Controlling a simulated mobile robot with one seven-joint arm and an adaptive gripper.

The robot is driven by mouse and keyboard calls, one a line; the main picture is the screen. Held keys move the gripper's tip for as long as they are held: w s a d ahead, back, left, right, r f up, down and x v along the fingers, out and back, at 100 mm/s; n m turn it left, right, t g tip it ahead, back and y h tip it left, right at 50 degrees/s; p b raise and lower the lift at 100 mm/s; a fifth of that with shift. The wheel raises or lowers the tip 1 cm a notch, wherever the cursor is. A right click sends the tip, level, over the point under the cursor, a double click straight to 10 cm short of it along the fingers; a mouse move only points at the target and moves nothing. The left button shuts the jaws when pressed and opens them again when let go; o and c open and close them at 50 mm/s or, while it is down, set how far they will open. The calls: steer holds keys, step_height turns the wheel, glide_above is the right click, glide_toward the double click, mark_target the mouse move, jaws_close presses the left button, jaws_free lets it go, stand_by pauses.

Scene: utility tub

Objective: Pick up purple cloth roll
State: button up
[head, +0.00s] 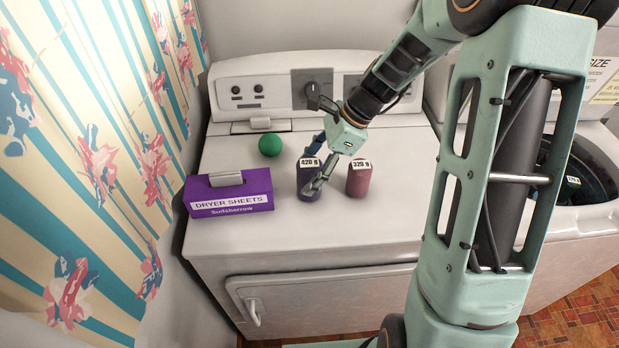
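The purple cloth roll (307,183) stands upright on top of the white machine, with a "420 g" label on its upper end. My gripper (311,170) comes in from the upper right with its two fingers spread. One finger is at the far side of the roll and the other crosses in front of its right side. The front finger hides part of the roll. I cannot tell whether either finger touches it. The roll still stands on the machine top.
A mauve-pink roll (358,183) labelled "320 g" stands close on the right. A purple dryer sheets box (229,195) is on the left and a green ball (270,145) behind. The control panel (262,92) rises at the back. The front strip of the top is clear.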

steer(key=c, duration=1.4)
steer(key=shift+r, duration=0.1)
steer(key=shift+c, duration=0.2)
